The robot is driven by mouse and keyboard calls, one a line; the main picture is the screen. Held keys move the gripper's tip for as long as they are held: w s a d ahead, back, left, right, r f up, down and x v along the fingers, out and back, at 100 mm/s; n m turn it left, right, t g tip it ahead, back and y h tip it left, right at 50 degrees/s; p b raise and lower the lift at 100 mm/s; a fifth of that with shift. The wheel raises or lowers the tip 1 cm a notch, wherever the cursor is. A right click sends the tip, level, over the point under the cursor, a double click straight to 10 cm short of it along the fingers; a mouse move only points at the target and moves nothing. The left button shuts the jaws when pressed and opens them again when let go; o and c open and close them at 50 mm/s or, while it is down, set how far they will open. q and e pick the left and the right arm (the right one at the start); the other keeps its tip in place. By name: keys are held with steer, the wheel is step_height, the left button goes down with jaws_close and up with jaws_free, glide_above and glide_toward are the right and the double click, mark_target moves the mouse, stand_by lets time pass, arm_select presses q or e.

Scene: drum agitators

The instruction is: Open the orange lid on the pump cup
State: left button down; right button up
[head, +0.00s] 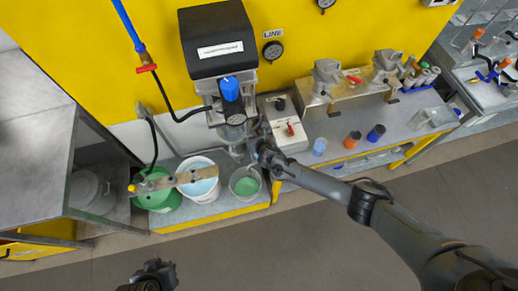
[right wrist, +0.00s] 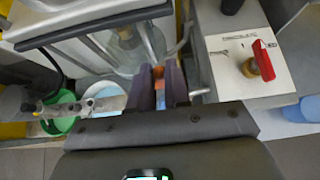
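My right gripper (head: 262,150) is beside the pump machine (head: 232,115), at the right of its glass vessel. In the right wrist view its two dark fingers (right wrist: 160,88) stand a narrow gap apart. A small orange piece, apparently the orange lid (right wrist: 158,72), shows between the fingertips. I cannot tell whether the fingers press on it. The clear vessel (right wrist: 125,50), apparently the pump cup, is just beyond. In the head view the lid is hidden by my gripper. My left gripper (head: 153,275) is at the bottom edge, away from the machine, its finger opening unclear.
A control box with a red switch (head: 290,130) stands close right of my right gripper. A white bucket (head: 198,180), a green bucket (head: 158,200) and a clear bucket with green contents (head: 246,184) stand below. The grey floor in front is clear.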

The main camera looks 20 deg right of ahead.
steer(key=shift+w+b, duration=0.4)
steer(key=shift+w, duration=0.35)
steer(key=shift+w+d, duration=0.1)
steer(key=w+b, duration=0.2)
steer(key=b, duration=0.1)
steer(key=shift+w+d+f, duration=0.2)
steer(key=shift+w+f, duration=0.1)
steer(key=shift+w, duration=0.1)
steer(key=o, duration=1.6)
steer(key=shift+c, duration=0.2)
